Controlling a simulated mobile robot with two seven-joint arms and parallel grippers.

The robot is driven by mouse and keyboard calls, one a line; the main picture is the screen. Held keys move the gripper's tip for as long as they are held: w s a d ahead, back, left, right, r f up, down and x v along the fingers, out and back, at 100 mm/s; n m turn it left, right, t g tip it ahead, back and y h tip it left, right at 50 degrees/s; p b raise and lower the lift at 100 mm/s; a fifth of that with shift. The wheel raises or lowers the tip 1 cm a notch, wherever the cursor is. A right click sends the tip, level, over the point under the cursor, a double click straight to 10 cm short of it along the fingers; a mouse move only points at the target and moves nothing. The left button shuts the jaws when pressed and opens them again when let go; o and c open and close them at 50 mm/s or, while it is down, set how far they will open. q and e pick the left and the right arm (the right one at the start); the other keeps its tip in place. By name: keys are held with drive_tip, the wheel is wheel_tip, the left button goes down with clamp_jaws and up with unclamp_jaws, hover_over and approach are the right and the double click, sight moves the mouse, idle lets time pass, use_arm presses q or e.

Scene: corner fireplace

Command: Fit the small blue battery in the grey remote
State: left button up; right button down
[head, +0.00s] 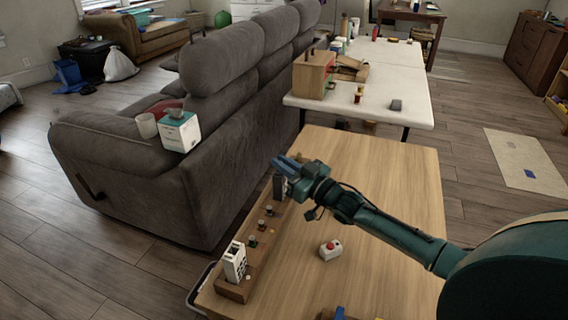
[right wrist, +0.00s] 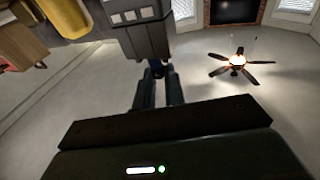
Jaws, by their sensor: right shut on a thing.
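The grey remote (head: 281,187) stands upright at the far end of a wooden rack (head: 234,290) along the table's left edge. It looms large at the top of the right wrist view (right wrist: 130,22), with pale buttons. My right gripper (head: 279,163) is by the remote's upper end. In the right wrist view its fingers (right wrist: 158,88) are shut on a small dark-blue piece, which looks like the blue battery (right wrist: 157,70). The battery is right at the remote's edge; I cannot tell whether it is inside. My left gripper is not in view.
A white remote (head: 235,261) stands at the rack's near end, with small pieces (head: 262,225) between. A white box with a red button (head: 330,249) sits on the wooden table (head: 390,175). A grey sofa (head: 215,110) stands left of the table. The table's right side is mostly clear.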

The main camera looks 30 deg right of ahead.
drive_tip(key=shift+f+b, duration=0.55)
drive_tip(key=shift+f, duration=0.25)
drive_tip(key=c, duration=1.4)
unclamp_jaws()
drive_tip(key=shift+s+f, duration=0.1)
drive_tip(key=shift+f, duration=0.05)
